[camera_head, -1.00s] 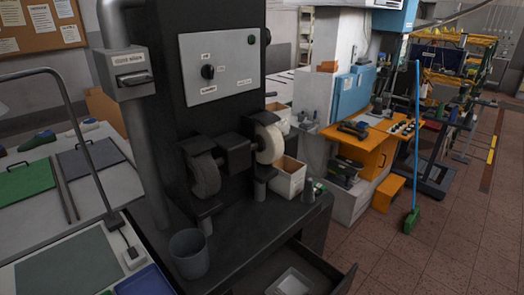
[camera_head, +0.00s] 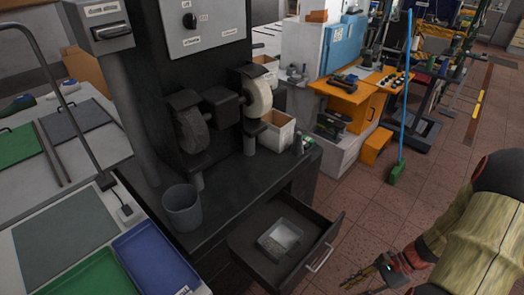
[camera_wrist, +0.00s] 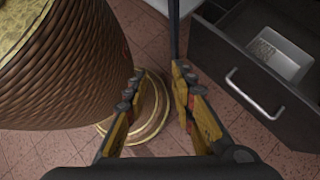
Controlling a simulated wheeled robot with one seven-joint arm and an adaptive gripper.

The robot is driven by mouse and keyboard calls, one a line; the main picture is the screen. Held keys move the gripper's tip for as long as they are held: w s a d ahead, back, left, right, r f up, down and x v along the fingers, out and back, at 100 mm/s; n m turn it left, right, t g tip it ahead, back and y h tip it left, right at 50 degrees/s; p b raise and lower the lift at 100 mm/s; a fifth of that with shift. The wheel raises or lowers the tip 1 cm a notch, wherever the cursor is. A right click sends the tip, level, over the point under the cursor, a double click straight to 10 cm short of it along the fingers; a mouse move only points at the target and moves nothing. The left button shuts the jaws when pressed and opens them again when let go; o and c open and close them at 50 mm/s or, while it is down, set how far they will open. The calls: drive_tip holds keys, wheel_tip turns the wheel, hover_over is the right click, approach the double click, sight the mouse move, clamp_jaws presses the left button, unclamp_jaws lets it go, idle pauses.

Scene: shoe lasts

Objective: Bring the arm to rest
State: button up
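My gripper (camera_head: 360,276) is low at the bottom right of the head view, over the tiled floor to the right of the open drawer. In the wrist view my gripper (camera_wrist: 156,78) has its two yellow-sided fingers spread apart, with nothing between them but floor and a round ringed base further below. My arm comes in from the right edge of the head view and bends down to the gripper. It holds nothing and touches nothing that I can see.
The open drawer (camera_head: 255,235) juts out from the black bench, with a light tray (camera_head: 279,238) inside. The drawer handle (camera_wrist: 253,95) is at the right of the wrist view. A grey cup (camera_head: 182,208) stands on the bench. Tiled floor (camera_head: 380,210) is free at the right.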

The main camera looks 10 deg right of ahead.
drive_tip(key=w+a+r+n+h, duration=0.15)
drive_tip(key=r+n+h, duration=0.25)
drive_tip(key=r+n, duration=0.45)
drive_tip(key=a+r+n+h, duration=0.3)
drive_tip(key=r+n+h, duration=0.15)
drive_tip(key=r, duration=0.65)
drive_tip(key=a+r+n+t, duration=0.5)
drive_tip(key=a+r+n, duration=0.1)
drive_tip(key=a+r, duration=0.6)
drive_tip(key=shift+s+r+t, duration=0.2)
drive_tip(key=shift+r+t, duration=0.1)
drive_tip(key=shift+r, duration=0.6)
